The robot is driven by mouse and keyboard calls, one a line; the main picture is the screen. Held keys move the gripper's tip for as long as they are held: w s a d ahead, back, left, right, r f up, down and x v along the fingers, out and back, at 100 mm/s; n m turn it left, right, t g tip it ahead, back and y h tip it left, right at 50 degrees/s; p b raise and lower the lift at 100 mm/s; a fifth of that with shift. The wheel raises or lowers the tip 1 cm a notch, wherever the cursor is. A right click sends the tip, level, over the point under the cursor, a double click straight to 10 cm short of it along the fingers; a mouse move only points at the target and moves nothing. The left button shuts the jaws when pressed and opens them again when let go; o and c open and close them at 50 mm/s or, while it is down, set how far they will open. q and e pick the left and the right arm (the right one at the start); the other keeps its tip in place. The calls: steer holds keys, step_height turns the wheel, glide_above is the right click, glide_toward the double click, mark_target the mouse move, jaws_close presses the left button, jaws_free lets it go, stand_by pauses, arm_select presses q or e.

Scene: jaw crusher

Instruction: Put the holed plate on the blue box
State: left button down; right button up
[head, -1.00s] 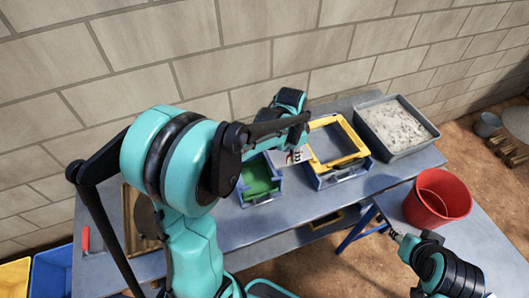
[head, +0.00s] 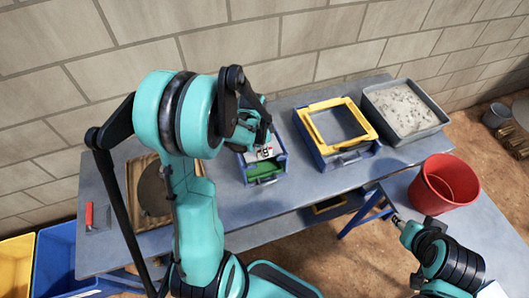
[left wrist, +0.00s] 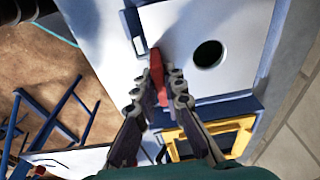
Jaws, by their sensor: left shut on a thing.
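The holed plate (left wrist: 185,35) is white, with a round dark hole and a red grip. My left gripper (left wrist: 158,88) is shut on the red grip. In the head view, my left gripper (head: 262,146) is over the blue box (head: 267,181), and only a small white part of the plate shows. Green still shows inside the near part of the box. In the left wrist view, blue box edges show around the plate; I cannot tell whether it touches them. My right gripper (head: 398,222) is at the lower right, away from the box; its fingers are too small to read.
A blue box with a yellow frame (head: 311,127) stands just right. A grey tray of pale gravel (head: 437,122) is farther right. A red bucket (head: 430,196) stands on the right table. A wooden tray (head: 136,208) and a red-handled tool (head: 89,216) lie at the left.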

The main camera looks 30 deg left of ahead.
arm_select(q)
steer(key=shift+f, duration=0.25)
steer(key=shift+f, duration=0.15)
steer(key=c, duration=1.6)
jaws_free()
